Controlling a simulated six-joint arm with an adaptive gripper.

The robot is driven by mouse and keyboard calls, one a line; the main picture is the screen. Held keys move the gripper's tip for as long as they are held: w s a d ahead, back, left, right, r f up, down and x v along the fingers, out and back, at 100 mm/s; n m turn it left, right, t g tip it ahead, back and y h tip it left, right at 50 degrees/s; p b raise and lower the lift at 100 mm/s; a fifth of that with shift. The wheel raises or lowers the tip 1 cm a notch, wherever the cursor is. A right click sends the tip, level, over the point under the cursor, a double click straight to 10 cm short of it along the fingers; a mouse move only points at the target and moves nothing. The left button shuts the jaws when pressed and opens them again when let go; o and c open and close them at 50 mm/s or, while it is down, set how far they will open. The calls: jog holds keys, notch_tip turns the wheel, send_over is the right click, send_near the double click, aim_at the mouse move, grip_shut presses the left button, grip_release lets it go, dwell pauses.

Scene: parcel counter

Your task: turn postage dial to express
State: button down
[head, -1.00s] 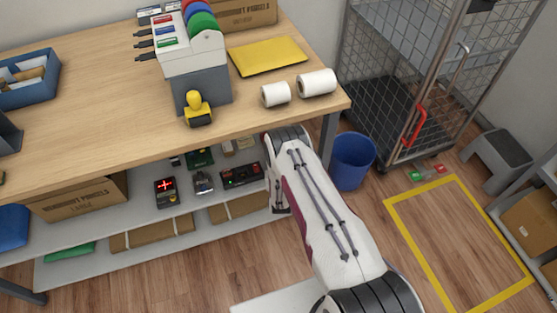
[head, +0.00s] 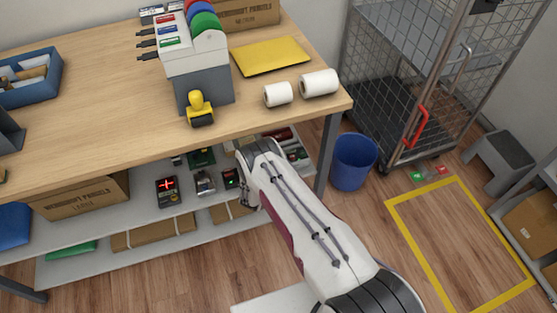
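I cannot make out a postage dial for certain. Several small devices stand on the shelf under the counter: one with a red lit cross (head: 167,191), a grey one (head: 204,183) beside it, and a dark one with a green patch (head: 230,178). Any dial markings are too small to read. My gripper (head: 246,200) hangs at the end of my white arm, in front of the shelf and just right of the dark device. It is mostly hidden by my arm, and its fingers cannot be made out.
The wooden counter (head: 100,110) overhangs the shelf (head: 205,232). A blue bin (head: 353,162) stands right of the counter leg.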

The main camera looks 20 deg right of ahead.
jog(key=shift+h, duration=0.3)
jog(key=c, duration=1.8)
grip_release()
jog(key=shift+a, duration=0.1)
jog(key=shift+v, duration=5.9)
jog(key=shift+r, duration=0.15)
